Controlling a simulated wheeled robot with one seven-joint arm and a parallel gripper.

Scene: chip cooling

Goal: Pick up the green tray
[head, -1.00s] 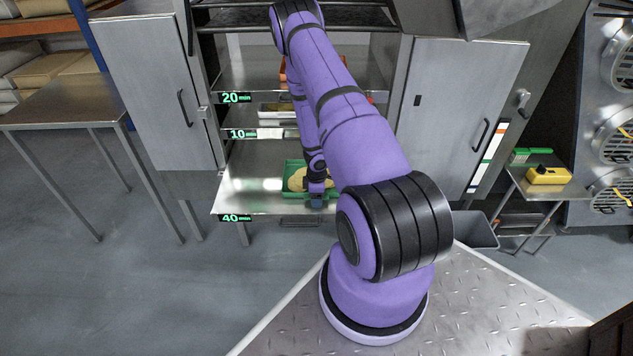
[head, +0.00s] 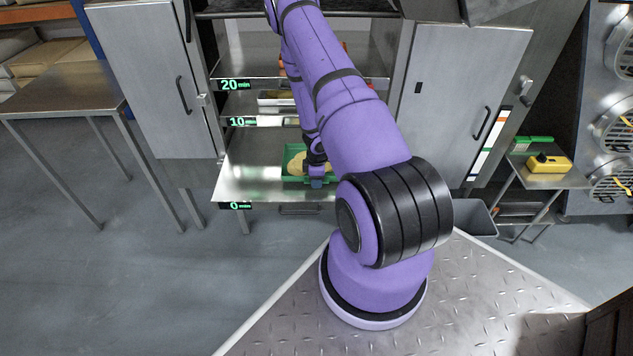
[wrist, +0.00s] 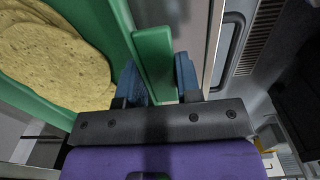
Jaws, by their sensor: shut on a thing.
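The green tray (head: 294,180) is at the lowest shelf of the open cabinet in the head view, with round yellow chips or tortillas (head: 294,167) in it. In the wrist view the tray's green handle (wrist: 155,65) sits between the two blue fingers of my gripper (wrist: 159,82), which is shut on it. The round chips (wrist: 55,65) show at the left. My gripper (head: 317,180) is at the tray's near right edge in the head view. My arm hides part of the tray's right side. Any gap between tray and shelf is too small to judge.
The lowest shelf (head: 240,180) has free room left of the tray. A shelf above holds another tray (head: 276,97). Metal doors stand at the left (head: 145,80) and right (head: 455,110). A metal table (head: 65,88) is farther left. A yellow box (head: 549,164) sits on a side stand.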

